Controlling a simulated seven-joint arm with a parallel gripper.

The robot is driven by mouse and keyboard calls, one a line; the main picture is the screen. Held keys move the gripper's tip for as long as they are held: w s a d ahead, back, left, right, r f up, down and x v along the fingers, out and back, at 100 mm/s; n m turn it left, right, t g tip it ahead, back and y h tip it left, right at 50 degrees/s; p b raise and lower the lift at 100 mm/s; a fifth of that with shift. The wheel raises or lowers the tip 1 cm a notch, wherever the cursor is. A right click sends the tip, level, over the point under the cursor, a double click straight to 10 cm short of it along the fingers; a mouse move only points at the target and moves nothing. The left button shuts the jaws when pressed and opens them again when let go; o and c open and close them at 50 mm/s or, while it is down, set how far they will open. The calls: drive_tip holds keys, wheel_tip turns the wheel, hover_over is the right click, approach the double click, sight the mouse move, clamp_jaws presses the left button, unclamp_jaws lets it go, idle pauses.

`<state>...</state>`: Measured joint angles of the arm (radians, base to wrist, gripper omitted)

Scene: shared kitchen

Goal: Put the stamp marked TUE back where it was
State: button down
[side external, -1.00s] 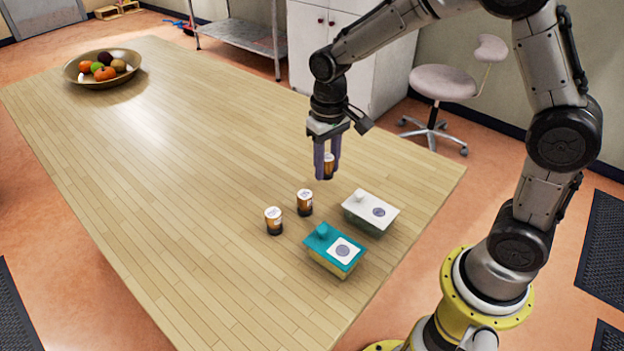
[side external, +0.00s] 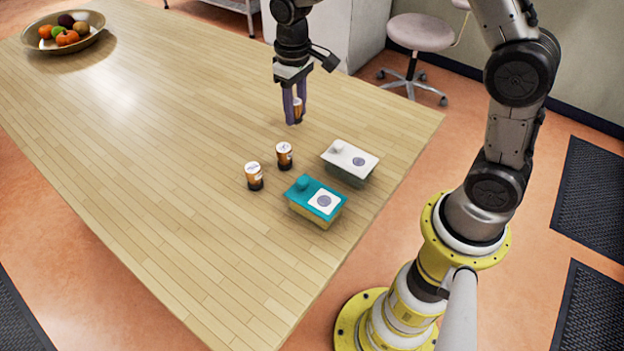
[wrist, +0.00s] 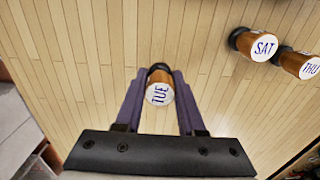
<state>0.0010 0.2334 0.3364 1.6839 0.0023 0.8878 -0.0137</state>
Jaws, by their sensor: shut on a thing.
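The stamp marked TUE (wrist: 160,92) is orange-brown with a dark lower end and a white top, and its label reads clearly in the wrist view. My gripper (wrist: 156,96) is shut on it, a purple finger on each side. In the side external view my gripper (side external: 295,112) holds the stamp (side external: 297,106) upright behind the other stamps; whether it touches the table I cannot tell. The stamps marked SAT (wrist: 264,46) and THU (wrist: 309,67) stand to the right in the wrist view. They are the two stamps (side external: 284,156) (side external: 254,176) in the side external view, where their labels are unreadable.
A teal-topped box (side external: 314,200) and a white-topped box (side external: 350,161), each with a knob and a round mark, stand near the table's right edge. A bowl of fruit (side external: 95,36) is at the far left. The wooden table (side external: 170,130) is clear between.

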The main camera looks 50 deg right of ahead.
drive_tip(key=s, duration=0.3)
drive_tip(key=shift+r, duration=0.25)
drive_tip(key=s+r+n, duration=0.2)
drive_tip(key=s+r, duration=0.8)
drive_tip(key=s, duration=0.4)
hover_over(303, 135)
drive_tip(key=s, duration=0.1)
drive_tip(key=f, duration=0.8)
drive_tip(key=shift+s, duration=0.2)
drive_tip(key=shift+w+f, duration=0.4)
drive_tip(key=shift+f, duration=0.1)
drive_tip(key=shift+w+f, duration=0.15)
drive_tip(key=shift+f, duration=0.75)
drive_tip(key=shift+w+f, duration=0.1)
drive_tip(key=shift+f, duration=0.8)
drive_tip(key=c, duration=0.5)
unclamp_jaws()
drive_tip(key=shift+f, duration=0.15)
